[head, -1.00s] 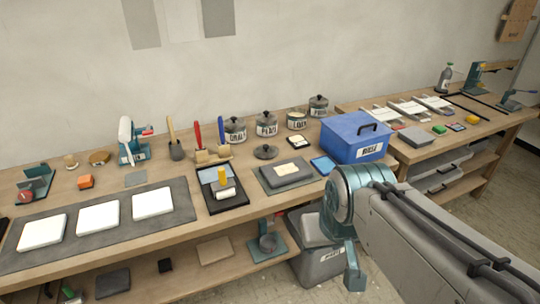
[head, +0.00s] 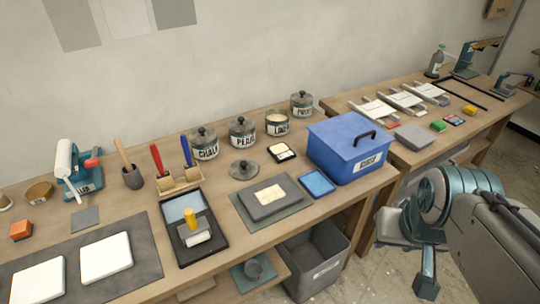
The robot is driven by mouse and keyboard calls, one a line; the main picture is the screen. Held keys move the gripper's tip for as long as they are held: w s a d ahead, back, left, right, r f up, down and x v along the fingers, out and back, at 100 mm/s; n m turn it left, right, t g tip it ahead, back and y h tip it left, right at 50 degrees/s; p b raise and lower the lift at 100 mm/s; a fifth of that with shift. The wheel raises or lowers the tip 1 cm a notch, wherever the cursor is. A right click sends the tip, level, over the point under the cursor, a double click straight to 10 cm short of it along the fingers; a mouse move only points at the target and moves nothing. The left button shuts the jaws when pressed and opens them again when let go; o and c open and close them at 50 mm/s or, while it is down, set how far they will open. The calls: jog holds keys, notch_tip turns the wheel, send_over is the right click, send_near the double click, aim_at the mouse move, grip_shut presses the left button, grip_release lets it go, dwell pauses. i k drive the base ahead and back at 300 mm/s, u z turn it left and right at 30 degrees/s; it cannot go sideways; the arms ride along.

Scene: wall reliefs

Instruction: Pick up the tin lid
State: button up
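The tin lid (head: 243,169), dark grey and round with a knob on top, lies flat on the workbench in front of the tins. One tin (head: 277,123) in the row behind stands open, with pale contents showing. The other tins, a chalk tin (head: 205,145), a middle tin (head: 242,133) and a far tin (head: 302,104), wear similar lids. My gripper (head: 424,282) is low at the right, in front of the bench and well apart from the lid. Its fingers show only in part, so its opening is unclear.
A blue lidded box (head: 345,150) stands right of the lid. A grey slab (head: 271,197) on a mat and a blue pad (head: 317,183) lie in front. A brush holder (head: 180,181) is to the left. A grey bin (head: 318,265) sits below the bench.

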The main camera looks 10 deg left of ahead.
aim_at(244, 169)
jog(key=u, duration=0.25)
jog(key=i, duration=0.95)
jog(key=u, duration=0.6)
